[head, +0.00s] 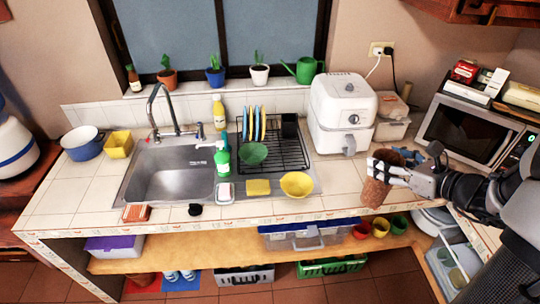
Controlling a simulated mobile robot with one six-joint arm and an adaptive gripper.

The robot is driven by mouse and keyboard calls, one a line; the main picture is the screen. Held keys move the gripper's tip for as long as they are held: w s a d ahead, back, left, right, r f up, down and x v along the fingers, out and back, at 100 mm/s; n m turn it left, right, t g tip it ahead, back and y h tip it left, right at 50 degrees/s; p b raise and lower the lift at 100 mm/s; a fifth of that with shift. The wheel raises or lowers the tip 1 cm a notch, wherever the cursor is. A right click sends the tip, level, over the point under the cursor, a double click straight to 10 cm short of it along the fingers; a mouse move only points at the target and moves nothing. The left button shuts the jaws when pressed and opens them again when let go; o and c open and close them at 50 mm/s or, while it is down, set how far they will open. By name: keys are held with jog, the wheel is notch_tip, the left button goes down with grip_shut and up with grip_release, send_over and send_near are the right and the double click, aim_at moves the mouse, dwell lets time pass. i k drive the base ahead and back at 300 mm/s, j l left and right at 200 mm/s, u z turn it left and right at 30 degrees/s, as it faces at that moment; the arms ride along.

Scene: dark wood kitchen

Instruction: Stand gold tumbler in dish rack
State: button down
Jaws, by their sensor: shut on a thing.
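The gold tumbler (376,192), brownish-copper in this light, is in my gripper (385,168) at the right in the head view. My gripper is shut on it, with the fingers across its upper part. The tumbler looks roughly upright, slightly tilted, in front of the counter's right part. The black wire dish rack (291,158) stands on the counter right of the sink, to the left of and behind my gripper. It holds several upright yellow and blue plates (254,124), a green bowl (253,154) and a dark cup or holder (289,125). Its right part looks bare.
A white air fryer (343,104) stands right of the rack. A yellow bowl (297,184) and yellow sponge (258,187) lie in front of it. A green spray bottle (222,160) stands by the sink (175,173). A microwave (470,130) is at the right.

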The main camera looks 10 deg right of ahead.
aim_at(291, 160)
jog(key=i+j, duration=0.25)
jog(key=i, duration=0.2)
jog(key=i+j, duration=0.2)
jog(key=i, duration=0.25)
jog(key=i+j, duration=0.25)
jog(key=i, duration=0.2)
